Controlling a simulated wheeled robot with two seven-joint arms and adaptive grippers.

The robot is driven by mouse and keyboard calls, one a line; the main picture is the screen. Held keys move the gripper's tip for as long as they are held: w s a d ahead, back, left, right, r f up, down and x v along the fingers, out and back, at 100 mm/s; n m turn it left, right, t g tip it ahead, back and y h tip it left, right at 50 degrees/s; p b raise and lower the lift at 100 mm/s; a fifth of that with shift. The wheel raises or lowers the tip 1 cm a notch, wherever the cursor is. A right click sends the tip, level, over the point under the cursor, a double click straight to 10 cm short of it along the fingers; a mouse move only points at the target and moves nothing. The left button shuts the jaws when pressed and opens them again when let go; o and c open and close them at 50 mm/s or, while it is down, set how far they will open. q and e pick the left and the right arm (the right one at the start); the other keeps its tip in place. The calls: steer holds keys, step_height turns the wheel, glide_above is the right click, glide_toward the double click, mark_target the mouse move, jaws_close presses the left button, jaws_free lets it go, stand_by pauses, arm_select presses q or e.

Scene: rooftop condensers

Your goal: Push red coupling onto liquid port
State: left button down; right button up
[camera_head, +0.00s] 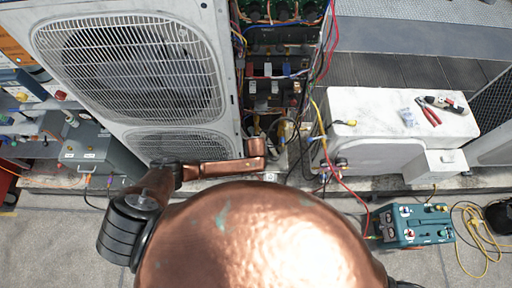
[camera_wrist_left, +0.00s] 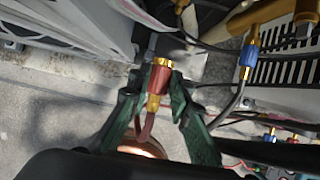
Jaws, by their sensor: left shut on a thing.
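In the left wrist view the red coupling (camera_wrist_left: 160,82), with brass-coloured ends, sits between the green fingers of my left gripper (camera_wrist_left: 157,93). The fingers are shut on it, and a dark red hose (camera_wrist_left: 146,128) runs down from its lower end. Its upper end points at a grey stub (camera_wrist_left: 152,46), perhaps the liquid port; I cannot tell whether they touch. In the head view my copper-coloured left arm reaches in from the left, and its gripper and the coupling cannot be made out there. My right gripper is not in view.
A blue coupling (camera_wrist_left: 247,55) with a brass end stands to the right. A large fan unit (camera_head: 130,60), an open wiring bay (camera_head: 275,75) and a white casing (camera_head: 375,130) stand close by. A teal instrument (camera_head: 415,226) with hoses sits on the ground at right.

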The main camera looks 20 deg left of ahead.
arm_select(q)
steer(key=shift+w+a+f+b, duration=0.15)
steer(key=shift+w+b, duration=0.5)
steer(key=shift+w, duration=0.35)
steer(key=w+b, duration=0.1)
steer(key=w+a, duration=0.1)
steer(key=shift+w+b, duration=0.4)
steer(key=shift+d+r, duration=0.1)
steer(key=shift+r, duration=0.1)
steer(key=shift+p, duration=0.65)
steer(key=shift+w+a+b, duration=0.15)
steer(key=shift+w+a, duration=0.05)
steer(key=shift+w, duration=0.45)
steer(key=shift+w+a+b, duration=0.15)
steer(key=shift+w+a, duration=0.05)
steer(key=shift+w, duration=0.45)
stand_by(1.6)
steer(key=c, duration=1.7)
jaws_free()
